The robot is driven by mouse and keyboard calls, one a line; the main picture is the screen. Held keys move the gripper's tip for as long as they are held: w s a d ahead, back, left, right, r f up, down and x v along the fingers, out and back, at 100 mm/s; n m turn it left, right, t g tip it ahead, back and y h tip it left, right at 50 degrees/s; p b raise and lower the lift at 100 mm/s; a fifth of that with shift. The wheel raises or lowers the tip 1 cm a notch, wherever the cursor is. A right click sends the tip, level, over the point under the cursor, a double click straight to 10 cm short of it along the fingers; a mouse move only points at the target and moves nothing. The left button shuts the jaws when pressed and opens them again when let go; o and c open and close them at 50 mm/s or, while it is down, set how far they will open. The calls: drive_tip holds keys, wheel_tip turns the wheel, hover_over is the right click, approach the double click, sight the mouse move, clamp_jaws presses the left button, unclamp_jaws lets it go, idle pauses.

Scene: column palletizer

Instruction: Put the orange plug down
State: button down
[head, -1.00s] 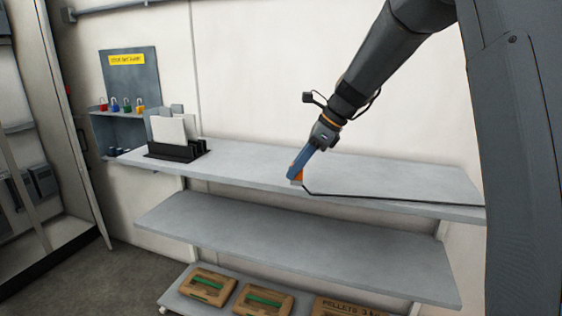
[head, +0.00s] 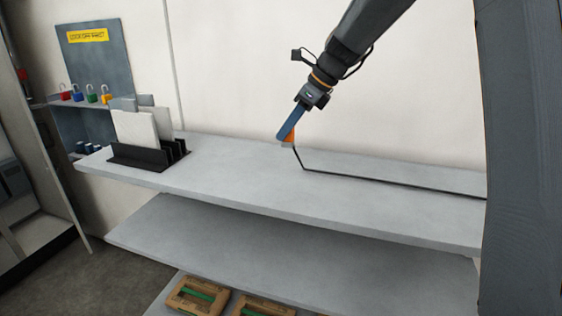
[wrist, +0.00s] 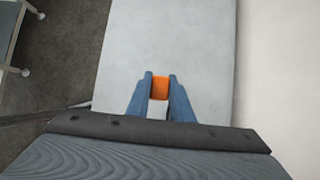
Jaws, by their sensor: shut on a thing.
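The orange plug (head: 290,135) is between the fingers of my gripper (head: 287,140), which is shut on it. A black cable runs from the plug to the right along the shelf. In the wrist view the orange plug (wrist: 160,88) shows between the two blue fingertips of my gripper (wrist: 160,80), with the grey shelf top (wrist: 165,35) behind it. In the head view the plug appears over the upper shelf (head: 235,185); I cannot tell whether it touches the surface.
A black rack (head: 150,155) with upright white and grey panels stands at the shelf's left end. A lock board (head: 95,55) with several coloured padlocks hangs on the wall. Boxes (head: 197,296) lie on the bottom shelf. The upper shelf between rack and plug is clear.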

wheel_tip(320, 180, down, 9)
drive_tip(key=shift+s+f+p, duration=0.1)
drive_tip(key=shift+f+p, duration=0.1)
drive_tip(key=shift+p, duration=0.65)
drive_tip(key=shift+f, duration=0.1)
drive_tip(key=c, duration=1.6)
unclamp_jaws()
drive_tip(key=shift+o, duration=0.2)
